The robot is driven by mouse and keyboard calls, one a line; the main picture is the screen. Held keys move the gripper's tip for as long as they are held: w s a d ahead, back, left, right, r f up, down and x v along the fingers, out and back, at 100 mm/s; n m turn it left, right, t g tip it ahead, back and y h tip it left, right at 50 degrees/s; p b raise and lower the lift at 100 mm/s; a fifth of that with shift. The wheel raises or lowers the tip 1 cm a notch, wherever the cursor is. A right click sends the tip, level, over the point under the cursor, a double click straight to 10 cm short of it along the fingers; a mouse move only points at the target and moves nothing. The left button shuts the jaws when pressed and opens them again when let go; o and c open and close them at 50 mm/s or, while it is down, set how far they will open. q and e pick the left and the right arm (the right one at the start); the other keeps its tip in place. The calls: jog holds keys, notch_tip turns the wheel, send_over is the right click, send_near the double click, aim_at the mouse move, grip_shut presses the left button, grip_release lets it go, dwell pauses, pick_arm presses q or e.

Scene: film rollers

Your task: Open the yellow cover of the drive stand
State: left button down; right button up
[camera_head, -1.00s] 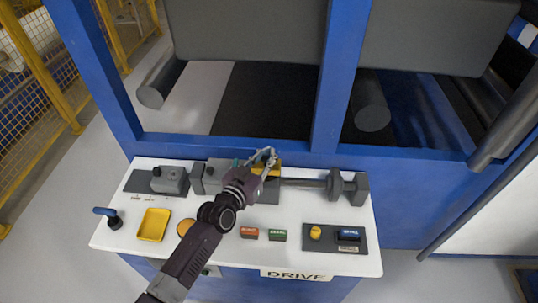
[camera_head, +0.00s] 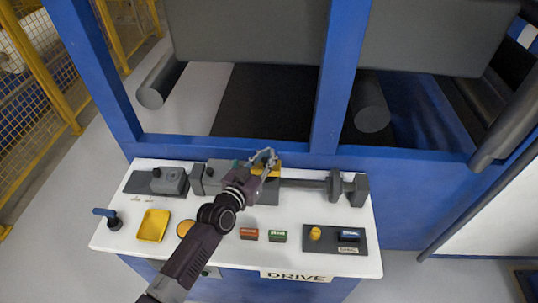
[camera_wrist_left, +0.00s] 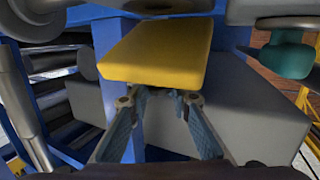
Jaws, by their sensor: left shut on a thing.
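The drive stand (camera_head: 110,240) is a white-topped bench with a DRIVE label on its front edge. The yellow cover (camera_head: 271,174) sits at the back middle of it, partly hidden by my left gripper (camera_head: 264,157). In the left wrist view the cover (camera_wrist_left: 158,52) is a yellow block above a grey housing (camera_wrist_left: 247,120). My left fingers (camera_wrist_left: 160,96) are at its near lower edge and shut on it; their tips are partly hidden beneath it. My right gripper is in neither view.
Grey shaft parts (camera_head: 334,186) stand right of the cover, and a grey block (camera_head: 170,180) stands left. A yellow tray (camera_head: 153,225), a blue-handled lever (camera_head: 104,212), red and green buttons (camera_head: 278,236) and a control plate (camera_head: 330,243) lie nearer. A blue frame (camera_head: 420,165) rises behind.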

pick_arm(q)
jog(key=shift+w+a+r, duration=0.2)
jog(key=shift+a+r, duration=0.15)
jog(key=c, duration=1.8)
grip_release()
jog(key=shift+s+a, duration=0.1)
jog(key=shift+a, duration=0.1)
jog(key=shift+s, duration=0.1)
jog(key=shift+f, duration=0.1)
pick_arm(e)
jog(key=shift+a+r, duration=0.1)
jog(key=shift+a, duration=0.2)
pick_arm(q)
jog(key=shift+s+d+f, duration=0.1)
jog(key=shift+d, duration=0.05)
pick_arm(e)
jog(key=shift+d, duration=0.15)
pick_arm(q)
jog(key=shift+s, duration=0.3)
jog(key=v, duration=1.1)
jog(key=shift+a, duration=0.35)
